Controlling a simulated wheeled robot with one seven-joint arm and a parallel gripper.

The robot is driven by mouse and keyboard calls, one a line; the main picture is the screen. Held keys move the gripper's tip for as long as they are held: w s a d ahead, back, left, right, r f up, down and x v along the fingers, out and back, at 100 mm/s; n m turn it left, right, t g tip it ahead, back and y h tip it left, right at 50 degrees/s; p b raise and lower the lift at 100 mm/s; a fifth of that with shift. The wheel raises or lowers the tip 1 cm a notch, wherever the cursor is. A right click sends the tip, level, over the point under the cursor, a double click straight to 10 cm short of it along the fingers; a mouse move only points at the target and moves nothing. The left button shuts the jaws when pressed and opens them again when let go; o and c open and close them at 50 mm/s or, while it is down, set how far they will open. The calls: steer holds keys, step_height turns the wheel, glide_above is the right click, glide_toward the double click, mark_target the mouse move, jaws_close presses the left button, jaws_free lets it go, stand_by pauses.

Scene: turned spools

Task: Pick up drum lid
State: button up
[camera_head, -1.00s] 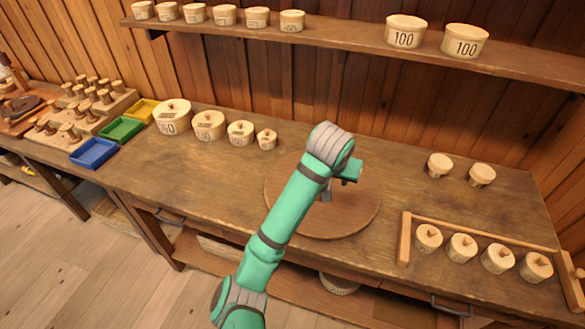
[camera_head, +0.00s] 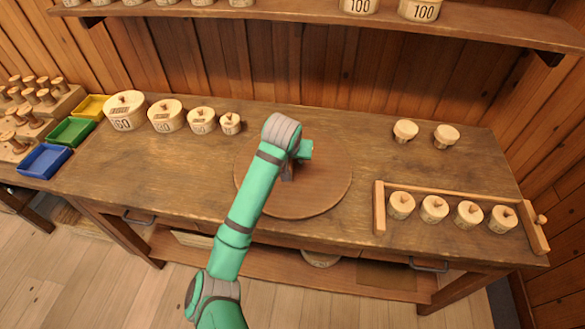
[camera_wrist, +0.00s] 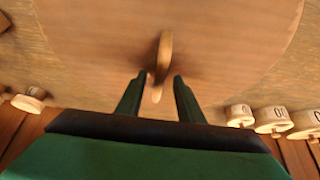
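The drum lid looks to be the large round wooden disc (camera_head: 315,195) lying flat on the middle of the workbench. In the wrist view the disc (camera_wrist: 240,40) fills most of the upper picture, with an upright wooden grip (camera_wrist: 164,55) at its middle. My gripper (camera_wrist: 159,77) is open and empty, its two dark green fingers pointing towards the grip, one on each side of it in the picture. I cannot tell whether they touch it. In the head view my gripper (camera_head: 287,172) is over the disc, and my arm hides the grip and part of the left side.
Several lidded round boxes (camera_head: 165,116) stand at the back left of the bench (camera_head: 400,160). Two small tubs (camera_head: 405,130) stand at the back right. A wooden rack (camera_head: 379,208) holds several small lidded pots at the right. Coloured trays (camera_head: 72,131) are at the far left.

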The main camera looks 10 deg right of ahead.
steer(key=shift+x, duration=1.1)
steer(key=shift+w+d+r, duration=0.1)
steer(key=shift+d, duration=0.05)
jaws_close()
stand_by(0.4)
